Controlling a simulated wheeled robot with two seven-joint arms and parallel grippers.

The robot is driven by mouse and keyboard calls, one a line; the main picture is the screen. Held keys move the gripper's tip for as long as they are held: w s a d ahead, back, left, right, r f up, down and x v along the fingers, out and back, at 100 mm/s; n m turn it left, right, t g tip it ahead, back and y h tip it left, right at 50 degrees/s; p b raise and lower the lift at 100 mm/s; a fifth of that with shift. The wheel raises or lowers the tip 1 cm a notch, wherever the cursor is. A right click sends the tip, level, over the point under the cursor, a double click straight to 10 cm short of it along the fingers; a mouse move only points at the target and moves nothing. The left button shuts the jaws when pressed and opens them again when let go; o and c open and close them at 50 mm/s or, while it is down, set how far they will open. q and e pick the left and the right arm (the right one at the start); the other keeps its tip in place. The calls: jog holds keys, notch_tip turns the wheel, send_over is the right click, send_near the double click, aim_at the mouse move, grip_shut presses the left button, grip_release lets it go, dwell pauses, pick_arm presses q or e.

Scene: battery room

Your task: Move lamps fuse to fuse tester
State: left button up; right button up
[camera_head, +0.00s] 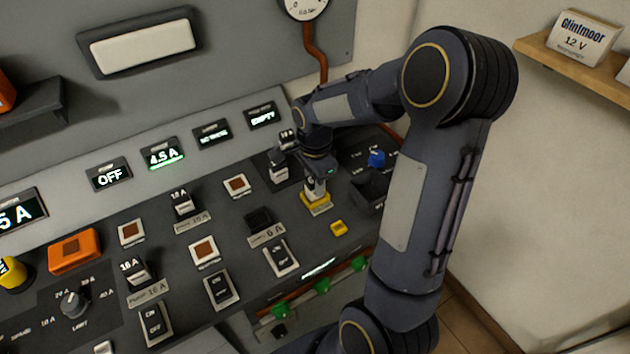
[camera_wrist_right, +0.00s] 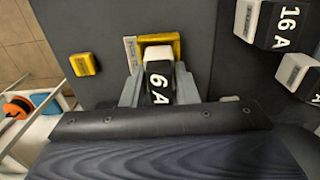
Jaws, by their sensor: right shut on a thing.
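My right gripper (camera_head: 315,183) is shut on a white-and-black fuse marked 6 A (camera_wrist_right: 158,84). The gripper (camera_wrist_right: 158,92) holds it at a yellow-framed socket (camera_head: 316,205), which also shows in the right wrist view (camera_wrist_right: 162,41). The fuse overlaps this frame; I cannot tell whether it is seated or just above it. The fuse tester's identity is not readable, but a display (camera_head: 263,116) behind reads EMPTY. A dark empty slot (camera_head: 258,221) has a 6 A label (camera_head: 267,235) in front. My left gripper is not in view.
16 A fuses (camera_wrist_right: 286,27) stand close beside the gripper. A yellow button (camera_head: 339,229) lies just in front of the socket. Switches and fuses fill the panel to the left.

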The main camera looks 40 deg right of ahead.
jog(key=shift+f+b, duration=0.55)
jog(key=shift+f, duration=0.1)
dwell(0.7)
jog(key=o, duration=0.8)
jog(key=shift+c, duration=0.2)
jog(key=shift+r, duration=0.15)
jog(key=shift+r+p, duration=4.4)
jog(key=shift+r, duration=1.05)
jog(key=s+a+r+n+t+y, duration=0.2)
jog(key=s+a+r+n, duration=0.2)
jog(key=s+a+n, duration=0.2)
jog(key=s+a+r+n+t+y, duration=0.1)
jog(key=s+a+r+n+t, duration=0.2)
jog(key=s+a+n, duration=0.4)
jog(key=s+r+n, duration=0.1)
jog(key=s+n, duration=0.3)
jog(key=shift+a+r+t+y, duration=0.25)
jog(key=shift+a+t+y, duration=0.05)
jog(key=shift+y, duration=0.1)
